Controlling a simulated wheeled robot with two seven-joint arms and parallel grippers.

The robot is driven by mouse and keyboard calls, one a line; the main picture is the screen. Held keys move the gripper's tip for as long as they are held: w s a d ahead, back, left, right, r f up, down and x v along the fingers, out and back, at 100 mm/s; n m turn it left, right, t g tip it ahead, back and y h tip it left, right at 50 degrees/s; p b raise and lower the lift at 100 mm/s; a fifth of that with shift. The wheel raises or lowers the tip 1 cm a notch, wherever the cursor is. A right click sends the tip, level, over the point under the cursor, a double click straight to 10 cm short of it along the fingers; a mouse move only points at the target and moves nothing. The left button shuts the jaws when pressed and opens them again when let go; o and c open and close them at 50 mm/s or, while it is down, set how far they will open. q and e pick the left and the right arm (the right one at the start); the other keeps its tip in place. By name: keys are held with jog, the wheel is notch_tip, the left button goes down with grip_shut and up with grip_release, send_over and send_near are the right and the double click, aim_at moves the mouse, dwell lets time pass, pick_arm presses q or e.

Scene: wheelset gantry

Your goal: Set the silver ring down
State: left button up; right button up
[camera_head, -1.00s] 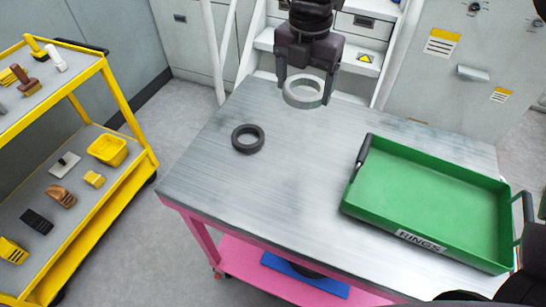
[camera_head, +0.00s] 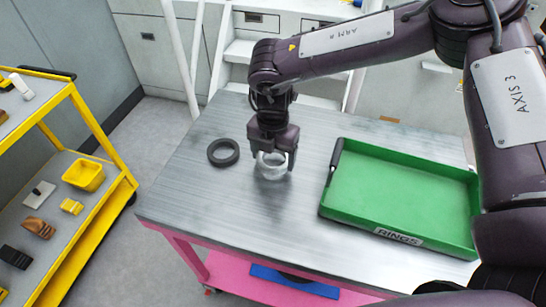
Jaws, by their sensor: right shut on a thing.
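The silver ring (camera_head: 272,168) is between the jaws of my right gripper (camera_head: 273,160), which is shut on it. The ring is low over the middle of the metal table top, between the black ring and the green tray. I cannot tell whether it touches the table (camera_head: 240,225). The jaws hide part of its rim. My right arm reaches in from the right across the picture. My left gripper is not in view.
A black ring (camera_head: 223,153) lies flat on the table to the left of the gripper. A green tray (camera_head: 398,237) labelled RINGS is on the right. The table's front left is clear. A yellow cart (camera_head: 97,215) stands to the left, white steps (camera_head: 240,50) behind.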

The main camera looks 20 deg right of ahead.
jog(key=shift+w+f, duration=0.1)
jog(key=shift+f, duration=0.7)
jog(key=shift+f, duration=0.15)
jog(key=o, duration=1)
notch_tip(320, 180, up, 12)
jog(key=shift+r+b, duration=0.2)
jog(key=shift+b, duration=0.7)
